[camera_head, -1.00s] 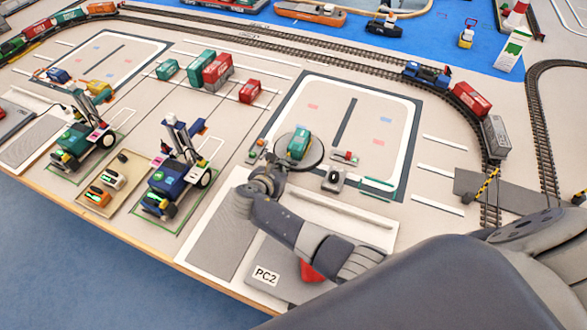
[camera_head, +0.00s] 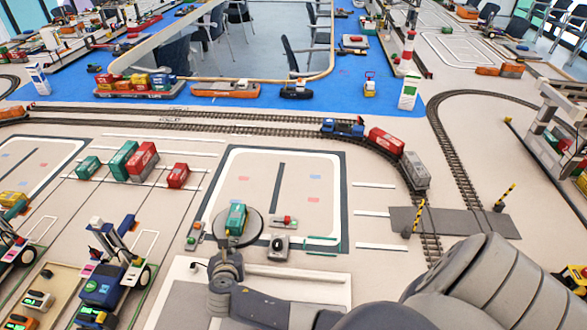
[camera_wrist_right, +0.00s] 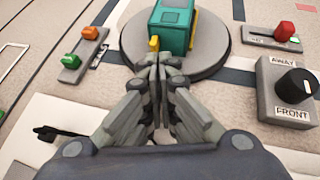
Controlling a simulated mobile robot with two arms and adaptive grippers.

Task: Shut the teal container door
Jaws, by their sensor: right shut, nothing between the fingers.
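The teal container (camera_head: 236,217) stands on a round grey turntable (camera_head: 255,232). The wrist view shows the container (camera_wrist_right: 175,28) at the top, with a small yellow part (camera_wrist_right: 155,43) at its near left edge. I cannot tell how far its door is open. My right gripper (camera_head: 230,252) is at the turntable's near side. In the wrist view the gripper (camera_wrist_right: 158,62) is shut and empty, its tips just in front of the yellow part. Whether they touch it I cannot tell. My left gripper is out of view.
A knob box (camera_wrist_right: 290,90) marked AWAY and FRONT stands right of the turntable. A panel with orange and green buttons (camera_wrist_right: 80,55) lies to the left, and a red-topped control (camera_wrist_right: 284,32) at upper right.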

